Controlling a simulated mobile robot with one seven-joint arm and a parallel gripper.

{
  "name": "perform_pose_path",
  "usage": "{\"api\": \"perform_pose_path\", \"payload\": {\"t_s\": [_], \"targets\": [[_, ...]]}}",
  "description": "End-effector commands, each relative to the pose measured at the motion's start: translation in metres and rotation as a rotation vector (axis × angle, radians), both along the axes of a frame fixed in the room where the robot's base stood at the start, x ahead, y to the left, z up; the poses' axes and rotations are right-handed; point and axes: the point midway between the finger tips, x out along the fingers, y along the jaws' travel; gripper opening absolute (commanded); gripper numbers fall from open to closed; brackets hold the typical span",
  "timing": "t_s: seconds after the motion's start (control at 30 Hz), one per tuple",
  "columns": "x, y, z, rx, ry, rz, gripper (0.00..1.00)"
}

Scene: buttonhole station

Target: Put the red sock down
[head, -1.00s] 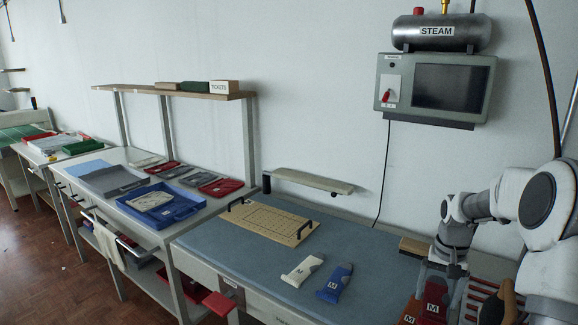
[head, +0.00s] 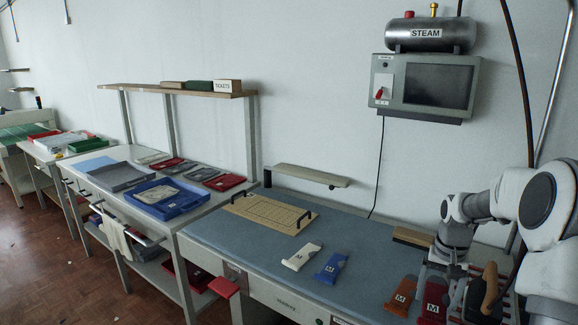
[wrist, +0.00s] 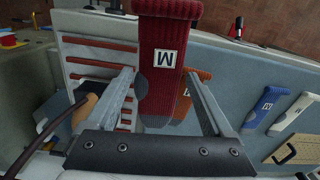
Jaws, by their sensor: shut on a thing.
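The red sock (head: 434,300) has a white M label and a grey patch, seen closely in the wrist view (wrist: 165,22). My gripper (wrist: 160,77) is shut on the red sock, which lies between its two fingers; the fingers hide part of its edges. The gripper is at the right end of the blue-grey table in the head view (head: 446,272). An orange sock (head: 401,296) with an M label lies on the table just left of the red one, and is partly hidden behind it in the wrist view. I cannot tell whether the red sock touches the table.
A white sock (head: 301,256) and a blue sock (head: 331,268) lie further left on the table, with bare surface (head: 370,262) between them and the orange sock. A tan board (head: 270,213) with black handles lies beyond. A rack with red bars (wrist: 100,60) stands beside the gripper.

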Motion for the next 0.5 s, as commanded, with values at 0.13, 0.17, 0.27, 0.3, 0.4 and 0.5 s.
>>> {"api": "perform_pose_path", "payload": {"t_s": [0.13, 0.17, 0.27, 0.3, 0.4, 0.5], "targets": [[-0.001, 0.033, -0.012, -0.002, 0.002, 0.072, 0.34], [-0.001, 0.039, -0.015, -0.003, 0.003, 0.086, 0.34], [-0.005, 0.066, -0.025, -0.004, 0.005, 0.145, 0.34], [-0.006, 0.078, -0.03, -0.005, 0.004, 0.172, 0.34], [-0.015, 0.112, -0.043, -0.006, 0.004, 0.252, 0.34], [-0.028, 0.148, -0.057, -0.005, 0.004, 0.339, 0.34]]}}
